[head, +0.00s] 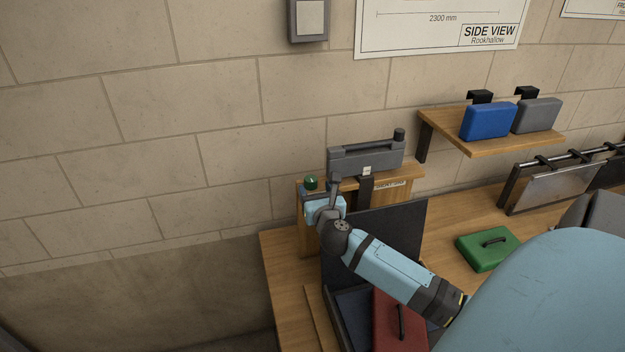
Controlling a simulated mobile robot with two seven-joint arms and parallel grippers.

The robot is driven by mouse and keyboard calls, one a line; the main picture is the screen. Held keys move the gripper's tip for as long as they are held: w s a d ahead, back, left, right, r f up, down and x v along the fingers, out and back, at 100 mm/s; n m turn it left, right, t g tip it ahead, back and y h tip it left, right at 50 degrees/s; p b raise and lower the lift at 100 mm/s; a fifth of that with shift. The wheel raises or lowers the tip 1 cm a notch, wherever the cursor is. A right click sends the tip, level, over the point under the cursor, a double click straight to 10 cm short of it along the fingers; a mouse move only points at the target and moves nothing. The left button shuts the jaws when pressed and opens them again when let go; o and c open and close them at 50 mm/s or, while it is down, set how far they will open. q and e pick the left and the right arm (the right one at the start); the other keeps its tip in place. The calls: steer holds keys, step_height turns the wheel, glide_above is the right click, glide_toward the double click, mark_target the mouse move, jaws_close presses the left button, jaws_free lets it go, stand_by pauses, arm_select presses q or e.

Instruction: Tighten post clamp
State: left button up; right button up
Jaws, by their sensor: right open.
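A grey clamp-like device (362,159) with a black knob (399,135) at its right end sits at the top of a wooden stand (402,208) against the wall. I cannot tell for sure whether it is the post clamp. A dark upright piece (365,190) runs down below its middle. A small green knob (310,183) is at the stand's left end. My right gripper (335,184) is open, just below the device's left end and right of the green knob. Whether it touches anything is unclear. My wrist hides part of the stand's front. My left gripper is out of view.
An open dark case (388,232) with a red box (385,318) lies under my right forearm. A green box (488,248) lies on the bench. A shelf (482,146) holds a blue case (488,121) and a grey case (537,115). A metal rack (552,187) stands right.

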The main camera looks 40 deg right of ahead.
mark_target(313, 183)
steer(key=x, duration=0.3)
steer(key=shift+w, duration=0.1)
steer(key=shift+w+d, duration=0.1)
steer(key=shift+w, duration=0.05)
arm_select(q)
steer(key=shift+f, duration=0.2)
arm_select(e)
steer(key=shift+c, duration=1.3)
steer(key=c, duration=0.7)
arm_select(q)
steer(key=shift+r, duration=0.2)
arm_select(e)
steer(key=shift+o, duration=0.2)
